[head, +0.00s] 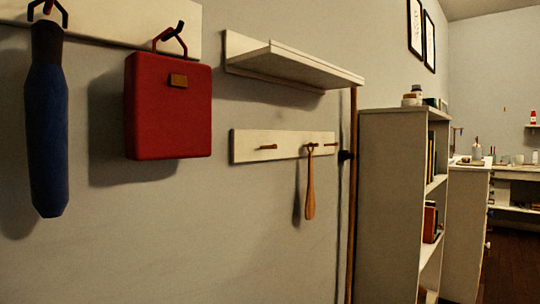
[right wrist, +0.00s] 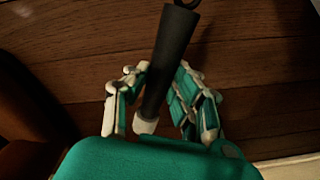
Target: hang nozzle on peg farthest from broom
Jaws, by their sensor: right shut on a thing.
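In the right wrist view, the nozzle (right wrist: 172,55) is a dark tube with a loop at its far end and a pale near end. My right gripper (right wrist: 157,88) is shut on it, fingers on both sides. In the head view, a pale peg board (head: 243,147) carries several pegs. The left peg (head: 268,148) is bare. A wooden shoehorn-like tool (head: 310,190) hangs from the middle peg (head: 312,145). The right peg (head: 331,144) looks bare. A brown upright pole (head: 352,210), likely the broom's handle, stands just right of the board. Neither gripper shows in the head view.
A shelf (head: 290,62) juts out above the peg board. A red bag (head: 168,105) and a blue sleeve-like item (head: 47,130) hang at the left. A bookcase (head: 390,200) stands right of the pole. The wall below the board's left part is clear.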

